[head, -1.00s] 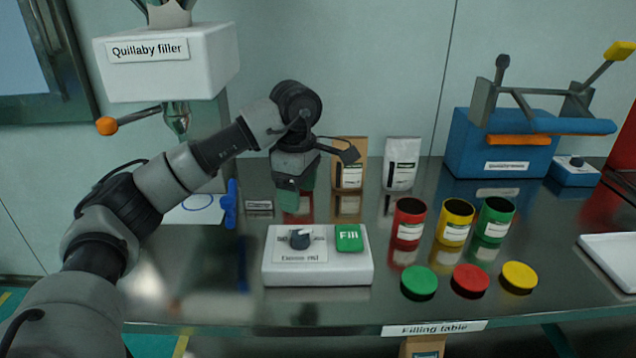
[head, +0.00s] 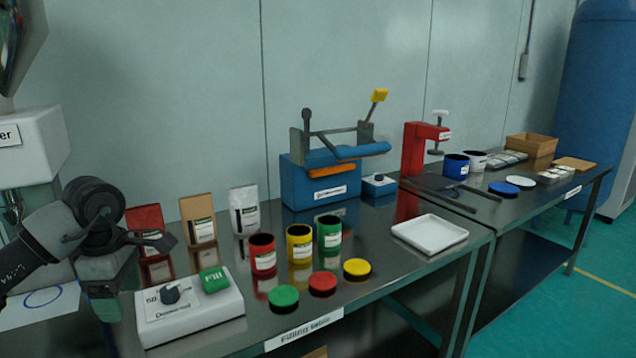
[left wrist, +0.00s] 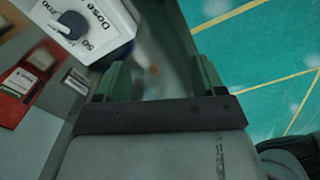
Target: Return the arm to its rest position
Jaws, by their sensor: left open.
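My left gripper (head: 104,300) is at the lower left of the head view, pointing down, just left of the white dosing box (head: 190,318) with its dark knob and green Fill button. Its two green fingers (left wrist: 160,80) show spread apart in the left wrist view with nothing held between them. That view also shows the dose knob (left wrist: 72,25) at upper left and the teal floor (left wrist: 265,60) at right. My left arm comes in from the left edge, bent at a dark joint. My right gripper is not in view.
Red, yellow and green cans (head: 300,243) stand right of the dosing box, with lids (head: 322,284) in front. Pouches (head: 198,220) stand behind. A blue sealer (head: 318,180), white tray (head: 429,232) and red press (head: 418,148) are farther right. The filler (head: 30,150) is at left.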

